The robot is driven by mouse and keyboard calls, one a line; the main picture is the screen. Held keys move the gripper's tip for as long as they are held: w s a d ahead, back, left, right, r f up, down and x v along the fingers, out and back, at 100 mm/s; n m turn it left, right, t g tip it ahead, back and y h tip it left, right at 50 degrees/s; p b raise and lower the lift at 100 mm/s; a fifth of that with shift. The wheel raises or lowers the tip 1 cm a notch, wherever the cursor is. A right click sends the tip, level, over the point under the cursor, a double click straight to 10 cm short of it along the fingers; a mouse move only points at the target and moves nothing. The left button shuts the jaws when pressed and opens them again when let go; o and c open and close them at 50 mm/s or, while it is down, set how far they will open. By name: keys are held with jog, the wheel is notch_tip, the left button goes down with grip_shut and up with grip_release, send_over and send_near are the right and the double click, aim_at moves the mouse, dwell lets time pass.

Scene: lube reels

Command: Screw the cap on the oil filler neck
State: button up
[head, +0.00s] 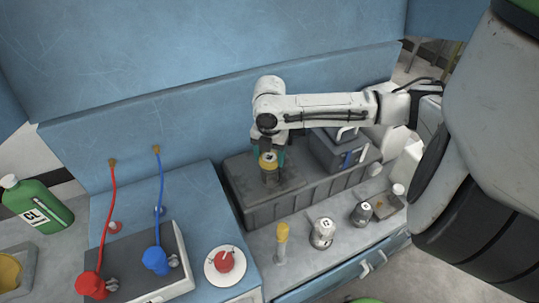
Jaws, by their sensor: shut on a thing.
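My gripper (269,159), with teal fingers, hangs down over the left part of a dark grey ribbed box (293,203). A short brownish cylinder (270,176), which looks like the oil filler neck, stands right below the cap. I cannot tell whether the cap touches the neck or sits on its thread.
A grey case (340,152) stands at the right on the box. A yellow-topped bottle (281,243), labelled jars (322,233) and a white plate with a red item (226,262) stand in front. Red (93,286) and blue (156,260) hose ends lie left.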

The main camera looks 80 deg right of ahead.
jog(key=shift+f+b, duration=0.35)
jog(key=shift+f, duration=0.2)
dwell(0.4)
jog(key=shift+r+m+p, duration=0.2)
jog(key=shift+m+p, duration=0.4)
jog(key=shift+m, duration=0.1)
jog(key=shift+m+p, duration=0.65)
jog(key=shift+m, duration=0.45)
jog(key=shift+f+m, duration=0.15)
jog(key=shift+m, duration=0.65)
jog(key=shift+p, duration=0.4)
